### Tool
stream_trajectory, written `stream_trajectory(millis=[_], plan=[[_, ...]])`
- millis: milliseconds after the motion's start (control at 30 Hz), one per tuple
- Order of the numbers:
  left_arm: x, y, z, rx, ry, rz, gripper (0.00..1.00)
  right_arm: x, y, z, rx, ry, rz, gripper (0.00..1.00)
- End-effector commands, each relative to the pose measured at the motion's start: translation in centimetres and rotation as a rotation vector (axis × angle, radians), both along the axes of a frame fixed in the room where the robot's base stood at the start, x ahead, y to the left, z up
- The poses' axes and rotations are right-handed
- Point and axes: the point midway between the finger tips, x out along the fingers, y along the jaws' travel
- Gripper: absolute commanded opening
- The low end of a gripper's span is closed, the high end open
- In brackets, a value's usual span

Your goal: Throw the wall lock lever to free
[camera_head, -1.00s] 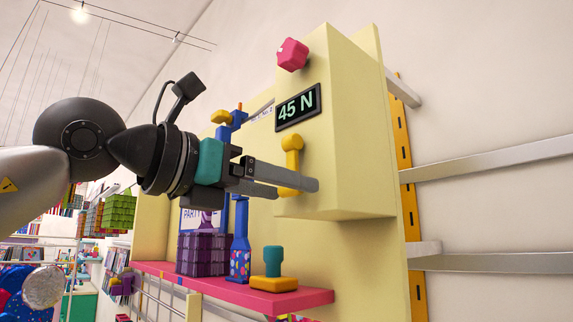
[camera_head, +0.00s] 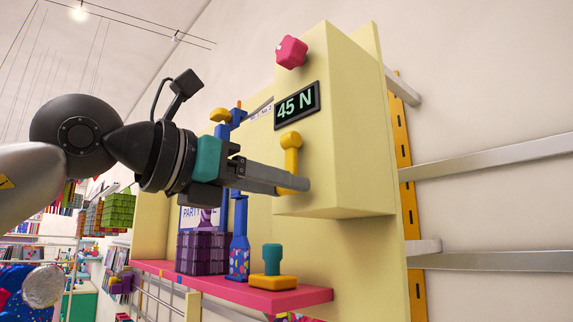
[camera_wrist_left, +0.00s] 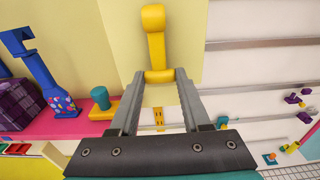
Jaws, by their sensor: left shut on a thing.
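The yellow lock lever (camera_head: 291,156) stands upright on the face of a cream box (camera_head: 345,150) on the wall, below a display reading 45 N (camera_head: 297,106). It also shows in the left wrist view (camera_wrist_left: 154,38), its rounded knob at the top. My left gripper (camera_head: 286,184) comes in from the left and is shut on the lever's lower end. In the left wrist view the fingertips (camera_wrist_left: 160,76) lie on either side of that end. The near finger hides part of it in the head view. My right gripper is not in view.
A pink knob (camera_head: 291,52) sits on the box above the display. Below is a pink shelf (camera_head: 220,288) with a purple crate (camera_head: 203,252), a blue bottle-shaped thing (camera_head: 239,245) and a teal-topped yellow piece (camera_head: 272,268). Metal rails (camera_head: 490,159) cross the wall at right.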

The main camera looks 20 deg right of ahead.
Motion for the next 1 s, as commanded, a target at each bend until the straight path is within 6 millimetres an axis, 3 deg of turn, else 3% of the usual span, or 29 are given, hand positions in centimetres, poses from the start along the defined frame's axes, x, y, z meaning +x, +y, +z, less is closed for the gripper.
stream_trajectory(millis=[1000], plan=[[-1.1,3.0,1.1,-0.008,-0.005,0.002,0.03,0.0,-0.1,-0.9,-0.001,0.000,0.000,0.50]])
